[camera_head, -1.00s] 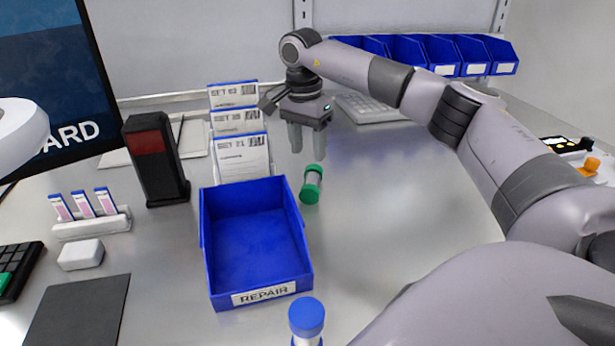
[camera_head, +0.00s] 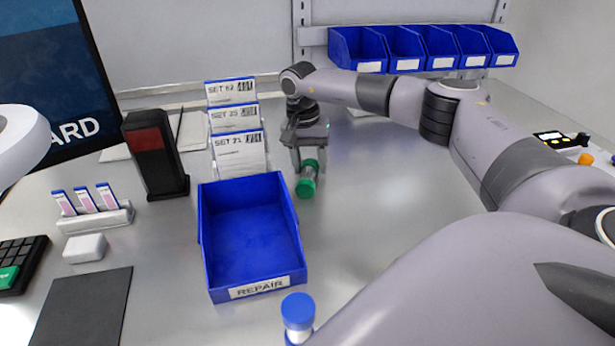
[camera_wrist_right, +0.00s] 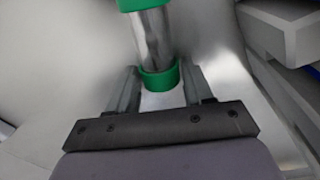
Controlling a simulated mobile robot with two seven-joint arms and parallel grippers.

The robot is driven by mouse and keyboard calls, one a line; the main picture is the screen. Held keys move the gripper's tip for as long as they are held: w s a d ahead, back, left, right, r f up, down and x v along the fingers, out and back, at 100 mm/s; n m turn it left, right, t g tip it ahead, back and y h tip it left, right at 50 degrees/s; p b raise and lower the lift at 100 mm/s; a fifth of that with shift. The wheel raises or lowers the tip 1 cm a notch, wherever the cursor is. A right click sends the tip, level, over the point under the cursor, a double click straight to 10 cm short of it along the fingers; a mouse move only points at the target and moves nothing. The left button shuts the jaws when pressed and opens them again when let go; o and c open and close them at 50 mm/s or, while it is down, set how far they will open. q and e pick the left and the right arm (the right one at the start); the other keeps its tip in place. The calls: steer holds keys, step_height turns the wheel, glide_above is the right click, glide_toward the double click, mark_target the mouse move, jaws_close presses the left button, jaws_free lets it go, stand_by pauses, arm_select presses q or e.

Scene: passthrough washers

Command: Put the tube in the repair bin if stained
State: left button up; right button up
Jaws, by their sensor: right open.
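The tube (camera_head: 306,180) is a short clear cylinder with green end caps. My left gripper is out of view.
A blue-capped tube (camera_head: 298,312) stands in front of the bin. Labelled card holders (camera_head: 240,150) and a dark red-windowed post (camera_head: 155,155) stand behind and left. Blue bins (camera_head: 405,50) hang on the back wall. The table right of the tube is clear.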

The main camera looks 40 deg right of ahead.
steer(key=shift+f, duration=0.2)
steer(key=c, duration=0.8)
step_height(320, 180, up, 20)
steer(key=shift+r, duration=0.1)
steer(key=shift+c, duration=0.2)
